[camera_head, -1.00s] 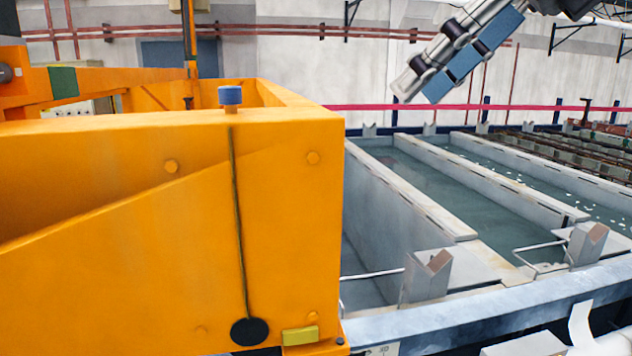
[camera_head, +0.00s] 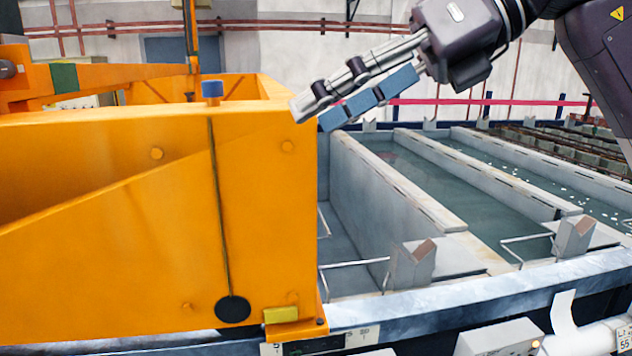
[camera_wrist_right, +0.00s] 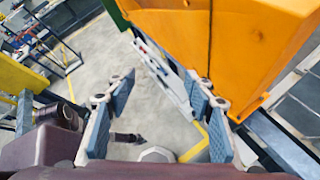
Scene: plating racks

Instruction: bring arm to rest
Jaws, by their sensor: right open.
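My right gripper (camera_head: 314,116) reaches in from the upper right in the head view, with its dark arm (camera_head: 590,60) behind it. Its blue-padded fingers point left and slightly down, overlapping the upper right corner of the orange frame (camera_head: 265,220) in the picture. In the right wrist view the right gripper (camera_wrist_right: 160,90) is open, with a clear gap and nothing between the pads. The orange frame (camera_wrist_right: 225,40) stands beyond the fingers there, at the upper right. My left gripper is not seen in either view.
A blue-capped post (camera_head: 212,90) stands on the orange frame. Liquid-filled tanks (camera_head: 460,195) with pale walls lie to the right, with notched supports (camera_head: 412,265) along the near edge. Grey floor (camera_wrist_right: 100,60) is open below the wrist; a yellow block (camera_wrist_right: 25,75) is at left.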

